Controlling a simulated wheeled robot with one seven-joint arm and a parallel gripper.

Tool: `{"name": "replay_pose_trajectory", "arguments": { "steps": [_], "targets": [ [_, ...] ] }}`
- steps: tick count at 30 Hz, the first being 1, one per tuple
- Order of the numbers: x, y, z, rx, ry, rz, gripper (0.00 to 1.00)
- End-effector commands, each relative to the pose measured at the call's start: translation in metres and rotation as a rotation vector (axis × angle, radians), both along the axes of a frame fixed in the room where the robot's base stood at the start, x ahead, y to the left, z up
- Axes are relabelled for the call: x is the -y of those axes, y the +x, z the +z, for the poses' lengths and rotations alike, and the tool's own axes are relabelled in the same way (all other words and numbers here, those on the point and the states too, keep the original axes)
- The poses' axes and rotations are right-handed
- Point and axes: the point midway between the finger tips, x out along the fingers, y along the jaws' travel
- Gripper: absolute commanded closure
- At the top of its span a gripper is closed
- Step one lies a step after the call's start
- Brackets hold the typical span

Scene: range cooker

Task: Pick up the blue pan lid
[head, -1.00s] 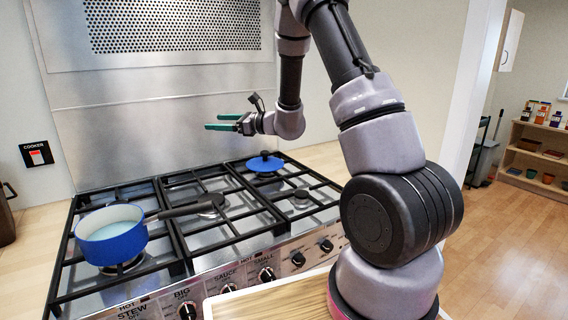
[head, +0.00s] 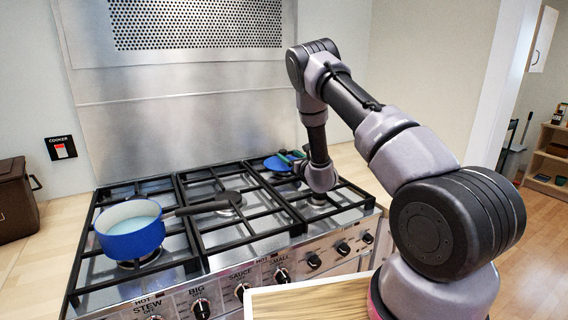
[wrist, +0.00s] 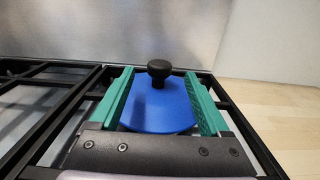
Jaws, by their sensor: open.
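The blue pan lid (head: 277,163) lies on the back right burner grate of the cooker. In the wrist view the lid (wrist: 160,108) shows as a blue disc with a black knob (wrist: 158,72) standing up from it. My gripper (wrist: 160,95) is open, with one green finger to the left of the lid and one to the right. The knob is between the fingers, toward the tips. In the head view my gripper (head: 291,157) is low at the lid and partly covers it. I cannot tell whether the fingers touch the lid.
A blue pan (head: 131,236) with a dark handle stands on the left of the cooker (head: 230,215). Black grate bars surround the lid. A steel splashback (head: 190,130) rises behind. A wooden-topped surface (head: 310,303) is at the front, and a brown bin (head: 17,200) is at far left.

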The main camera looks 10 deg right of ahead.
Motion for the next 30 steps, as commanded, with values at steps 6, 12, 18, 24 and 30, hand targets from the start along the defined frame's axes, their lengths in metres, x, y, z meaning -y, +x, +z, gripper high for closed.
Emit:
{"name": "replay_pose_trajectory", "arguments": {
  "steps": [6, 12, 18, 24, 30],
  "targets": [
    [-0.007, 0.022, -0.004, 0.001, -0.002, 0.002, 0.2],
    [-0.015, 0.047, -0.006, 0.001, -0.002, 0.001, 0.2],
    [-0.016, 0.052, -0.005, -0.001, 0.0, 0.0, 0.2],
    [-0.016, 0.052, -0.005, -0.001, 0.0, 0.0, 0.58],
    [-0.016, 0.052, -0.005, 0.0, 0.0, 0.0, 1.0]
  ]
}}
